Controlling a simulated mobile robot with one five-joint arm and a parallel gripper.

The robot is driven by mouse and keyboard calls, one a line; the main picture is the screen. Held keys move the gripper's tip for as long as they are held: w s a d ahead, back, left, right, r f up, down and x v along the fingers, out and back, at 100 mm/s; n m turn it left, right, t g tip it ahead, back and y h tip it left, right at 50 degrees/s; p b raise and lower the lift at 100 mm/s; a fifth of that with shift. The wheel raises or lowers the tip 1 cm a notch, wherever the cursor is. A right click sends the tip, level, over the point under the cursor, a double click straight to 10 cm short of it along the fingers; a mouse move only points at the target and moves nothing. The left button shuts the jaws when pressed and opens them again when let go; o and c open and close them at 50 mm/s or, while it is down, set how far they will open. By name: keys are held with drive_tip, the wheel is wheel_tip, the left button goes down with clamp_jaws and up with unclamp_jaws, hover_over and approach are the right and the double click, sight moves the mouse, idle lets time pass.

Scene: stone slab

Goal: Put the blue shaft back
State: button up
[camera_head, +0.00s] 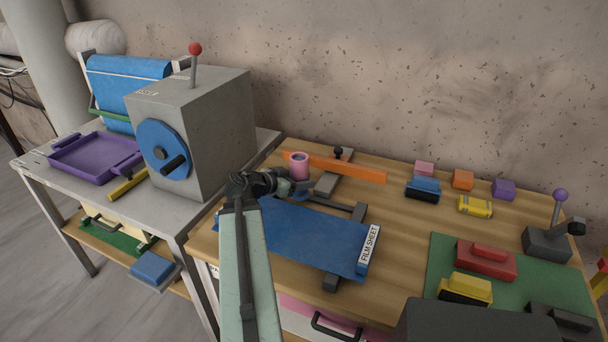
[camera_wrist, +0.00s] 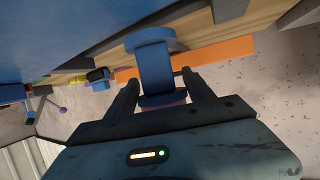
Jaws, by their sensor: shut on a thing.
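My gripper (camera_head: 292,187) is shut on the blue shaft, a spool-like piece with a wide flange, over the wooden table. In the wrist view the blue shaft (camera_wrist: 154,68) sits between the two fingertips of my gripper (camera_wrist: 160,88). In the head view most of the shaft is hidden by the gripper; a bit of blue (camera_head: 299,196) shows below the fingers. A pink hollow cylinder (camera_head: 299,167) stands just above the fingers; whether it is joined to the shaft I cannot tell.
A blue film sheet (camera_head: 310,235) lies below on dark bars, with an orange bar (camera_head: 350,169) behind. Coloured blocks and a green mat (camera_head: 520,284) are at right. A grey machine (camera_head: 216,120) with a blue disc and a purple tray (camera_head: 88,162) stand on the left bench.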

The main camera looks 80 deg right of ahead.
drive_tip(key=shift+f+b, duration=0.5)
drive_tip(key=shift+b, duration=0.1)
drive_tip(key=shift+f, duration=0.1)
drive_tip(key=o, duration=1.7)
